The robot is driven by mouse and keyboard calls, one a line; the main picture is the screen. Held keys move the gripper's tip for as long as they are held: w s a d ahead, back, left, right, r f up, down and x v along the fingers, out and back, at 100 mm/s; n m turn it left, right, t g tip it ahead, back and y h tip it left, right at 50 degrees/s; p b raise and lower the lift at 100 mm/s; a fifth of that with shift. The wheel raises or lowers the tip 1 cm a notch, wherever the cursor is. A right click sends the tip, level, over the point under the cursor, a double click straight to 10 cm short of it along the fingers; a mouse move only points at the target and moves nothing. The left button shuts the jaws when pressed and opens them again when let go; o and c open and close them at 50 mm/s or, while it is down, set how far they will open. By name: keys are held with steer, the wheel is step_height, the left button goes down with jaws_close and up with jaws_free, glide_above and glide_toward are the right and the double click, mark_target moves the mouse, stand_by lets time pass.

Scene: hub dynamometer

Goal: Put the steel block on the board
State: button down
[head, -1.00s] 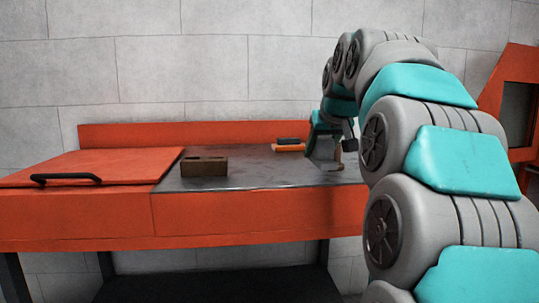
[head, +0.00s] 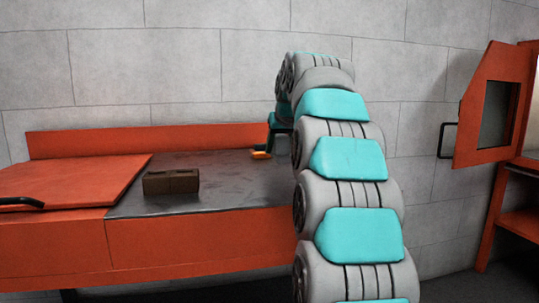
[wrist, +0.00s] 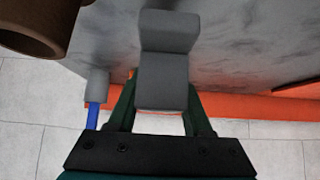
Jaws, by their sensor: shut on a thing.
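The steel block (wrist: 163,75) is a grey, stepped piece between the green fingers of my gripper (wrist: 160,105) in the wrist view. My gripper is shut on it, above the grey bench top. In the head view my arm hides the block and most of the gripper. I cannot identify the board for certain. A dark brown flat edge (wrist: 302,86) shows at the right of the wrist view.
A brown block with recesses (head: 171,181) stands on the grey bench top (head: 225,182). A small orange item (head: 261,155) lies near the back. A brown cylinder (wrist: 40,22) and a blue-handled grey-headed item (wrist: 95,95) show near the gripper. An orange cabinet (head: 492,105) stands at right.

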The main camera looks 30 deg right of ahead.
steer(key=w, duration=0.3)
steer(key=w+d+p, duration=0.1)
steer(key=w, duration=0.2)
steer(key=shift+d+f, duration=0.1)
steer(key=shift+d, duration=0.05)
steer(key=shift+w+f, duration=0.15)
steer(key=shift+w, duration=0.4)
steer(key=shift+f, duration=0.15)
steer(key=shift+f, duration=1.65)
steer(key=shift+f, duration=0.15)
steer(key=shift+c, duration=1.6)
jaws_free()
